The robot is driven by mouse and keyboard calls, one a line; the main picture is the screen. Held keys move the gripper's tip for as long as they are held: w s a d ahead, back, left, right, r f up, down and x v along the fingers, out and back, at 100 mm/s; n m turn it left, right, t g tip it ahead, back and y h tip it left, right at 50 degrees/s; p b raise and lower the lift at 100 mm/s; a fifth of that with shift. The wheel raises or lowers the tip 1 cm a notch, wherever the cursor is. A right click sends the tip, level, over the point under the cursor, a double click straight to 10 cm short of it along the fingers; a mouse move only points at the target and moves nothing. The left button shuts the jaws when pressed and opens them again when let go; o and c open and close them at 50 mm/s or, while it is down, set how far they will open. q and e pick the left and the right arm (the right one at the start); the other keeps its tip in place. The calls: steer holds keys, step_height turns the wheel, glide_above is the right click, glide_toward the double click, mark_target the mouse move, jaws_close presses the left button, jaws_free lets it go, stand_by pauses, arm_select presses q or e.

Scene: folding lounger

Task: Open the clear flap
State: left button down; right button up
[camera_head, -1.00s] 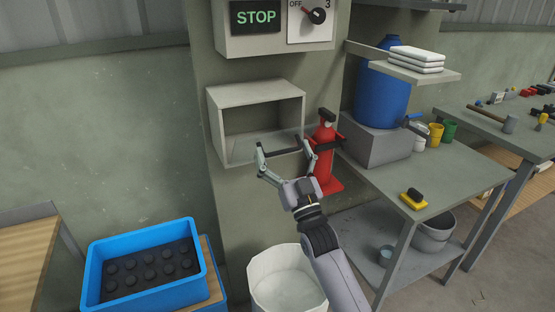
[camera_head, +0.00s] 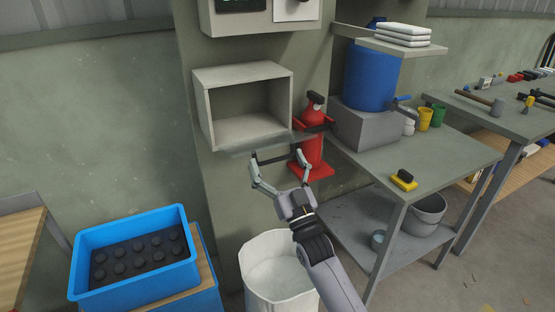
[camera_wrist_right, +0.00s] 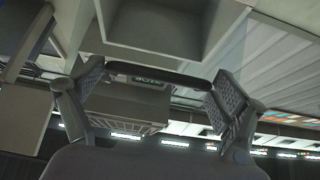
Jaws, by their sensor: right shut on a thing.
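The clear flap (camera_head: 268,143) belongs to the pale box (camera_head: 242,78) on the wall column. It juts out from the bottom of the box front, close to level, and the box opening is uncovered. Its dark handle bar (camera_head: 276,158) is at the outer edge. My right gripper (camera_head: 279,157) is shut on this handle, with one finger near each end. In the right wrist view the handle (camera_wrist_right: 160,74) spans between the two fingers. The box inside looks empty. My left gripper is not in view.
A red extinguisher (camera_head: 312,145) stands close right of the handle. A white bin (camera_head: 275,270) is below my right gripper. A blue crate (camera_head: 135,281) is at lower left. A grey bench (camera_head: 440,160) with a blue drum (camera_head: 370,78) is at right.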

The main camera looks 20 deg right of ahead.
steer(key=shift+w+f, duration=0.1)
steer(key=shift+f, duration=0.35)
steer(key=o, duration=1.3)
steer(key=shift+c, duration=0.2)
steer(key=shift+o, duration=0.7)
steer(key=shift+w+f, duration=0.1)
steer(key=shift+w, duration=0.35)
steer(key=shift+s+r, duration=0.2)
steer(key=shift+s, duration=0.05)
steer(key=shift+s+f, duration=0.15)
steer(key=v, duration=1.1)
steer(key=shift+s, duration=0.3)
steer(key=shift+f, duration=0.1)
